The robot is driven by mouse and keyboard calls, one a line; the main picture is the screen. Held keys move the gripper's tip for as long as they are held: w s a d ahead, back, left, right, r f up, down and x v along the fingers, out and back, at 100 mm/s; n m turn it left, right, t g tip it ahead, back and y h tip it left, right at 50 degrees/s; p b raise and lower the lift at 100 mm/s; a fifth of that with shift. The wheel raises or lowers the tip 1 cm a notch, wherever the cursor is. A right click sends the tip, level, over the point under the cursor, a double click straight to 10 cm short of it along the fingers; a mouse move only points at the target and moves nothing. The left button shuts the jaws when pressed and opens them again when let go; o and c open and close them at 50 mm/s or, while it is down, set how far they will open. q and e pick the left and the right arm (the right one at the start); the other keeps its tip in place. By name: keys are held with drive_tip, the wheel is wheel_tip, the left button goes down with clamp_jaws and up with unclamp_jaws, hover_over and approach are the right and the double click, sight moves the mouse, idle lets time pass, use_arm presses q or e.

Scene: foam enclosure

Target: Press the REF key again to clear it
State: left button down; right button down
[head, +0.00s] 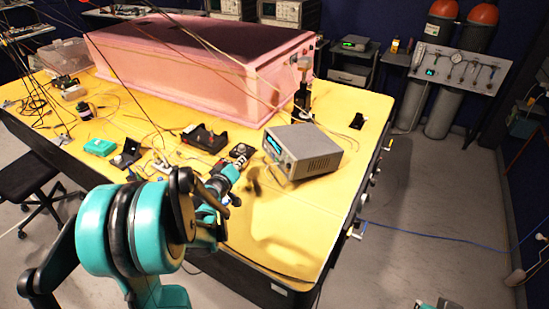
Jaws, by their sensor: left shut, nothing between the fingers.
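A grey box-shaped instrument (312,153) stands on the yellow table, with a lit blue display (273,144) on its front panel. The REF key is too small to make out on that panel. My left arm reaches in from the lower left, and my left gripper (239,161) is just left of the instrument's front face. Its fingers are small and dark against the table clutter, shut with nothing held. I cannot tell whether they touch the panel. My right gripper is not in view.
A large pink foam enclosure (190,58) fills the table's back. The yellow tabletop (285,230) is clear in front of the instrument. A small black object (357,121) lies to its right.

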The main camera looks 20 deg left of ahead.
sight(273, 155)
use_arm(q)
drive_tip(key=shift+w+d+f+b, duration=0.25)
drive_tip(key=shift+w+d, duration=0.6)
drive_tip(key=shift+w, duration=0.3)
drive_tip(key=shift+w+d+f+b, duration=0.2)
drive_tip(key=shift+w+d+f, duration=0.1)
drive_tip(key=shift+w+d, duration=0.75)
drive_tip(key=shift+w+d+f+b, duration=0.25)
drive_tip(key=shift+w+d, duration=0.45)
drive_tip(key=shift+w, duration=0.55)
drive_tip(key=shift+w+d+f, duration=0.1)
drive_tip(key=shift+w+d, duration=0.2)
drive_tip(key=shift+w, duration=0.05)
drive_tip(key=shift+w+d, duration=0.15)
drive_tip(key=shift+w, duration=0.1)
drive_tip(key=shift+s+a, duration=0.45)
drive_tip(key=shift+s, duration=0.2)
